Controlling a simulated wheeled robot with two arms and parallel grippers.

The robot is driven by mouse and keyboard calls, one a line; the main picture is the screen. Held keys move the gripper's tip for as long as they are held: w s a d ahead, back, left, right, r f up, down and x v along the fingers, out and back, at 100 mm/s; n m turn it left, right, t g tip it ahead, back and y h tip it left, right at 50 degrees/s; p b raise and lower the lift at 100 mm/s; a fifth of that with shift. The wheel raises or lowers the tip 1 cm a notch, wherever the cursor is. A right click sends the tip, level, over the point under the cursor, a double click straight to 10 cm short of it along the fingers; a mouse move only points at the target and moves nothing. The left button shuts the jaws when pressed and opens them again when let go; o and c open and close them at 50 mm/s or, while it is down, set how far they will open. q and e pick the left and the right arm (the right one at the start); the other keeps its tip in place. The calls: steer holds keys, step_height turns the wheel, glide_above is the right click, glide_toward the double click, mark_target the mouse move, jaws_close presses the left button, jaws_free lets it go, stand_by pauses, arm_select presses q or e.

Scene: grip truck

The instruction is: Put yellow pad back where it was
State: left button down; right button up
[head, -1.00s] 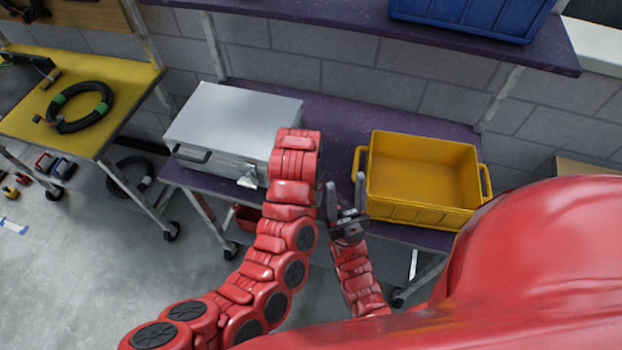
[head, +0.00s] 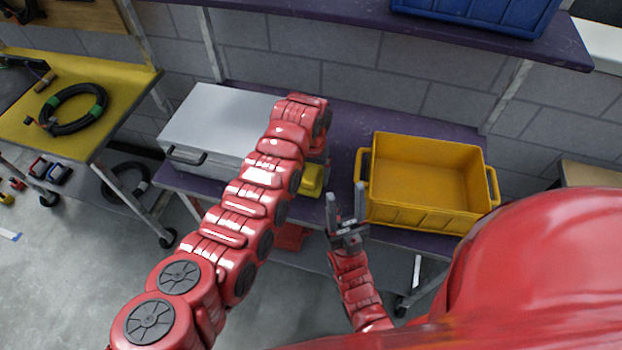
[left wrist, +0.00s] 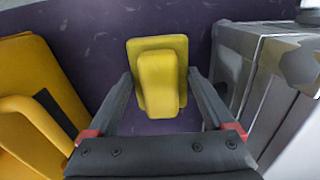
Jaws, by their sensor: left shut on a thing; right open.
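The yellow pad (left wrist: 160,95) is a flat plate with a raised block on it. In the left wrist view it sits between the two fingers of my left gripper (left wrist: 160,73), which is shut on the block. In the head view part of the pad (head: 312,180) shows beside my left arm, over the purple table's front between the grey case and the yellow bin. I cannot tell if it touches the table. My left fingers are hidden there. My right gripper (head: 346,205) is open and empty, fingers up, near the bin's left front.
The grey case (head: 220,110) stands left on the purple table (head: 345,125). The yellow bin (head: 425,215) stands right. A purple shelf (head: 330,22) with a blue bin (head: 475,15) hangs above. A yellow table (head: 125,80) with a cable coil (head: 72,108) is far left.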

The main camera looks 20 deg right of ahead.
mark_target(311, 181)
arm_select(q)
step_height(311, 181, down, 2)
steer(key=shift+f+p, duration=0.25)
steer(key=shift+p, duration=0.1)
steer(key=shift+f, duration=0.15)
steer(key=shift+f, duration=0.2)
jaws_free()
steer(key=shift+r, duration=0.1)
steer(key=shift+r, duration=0.1)
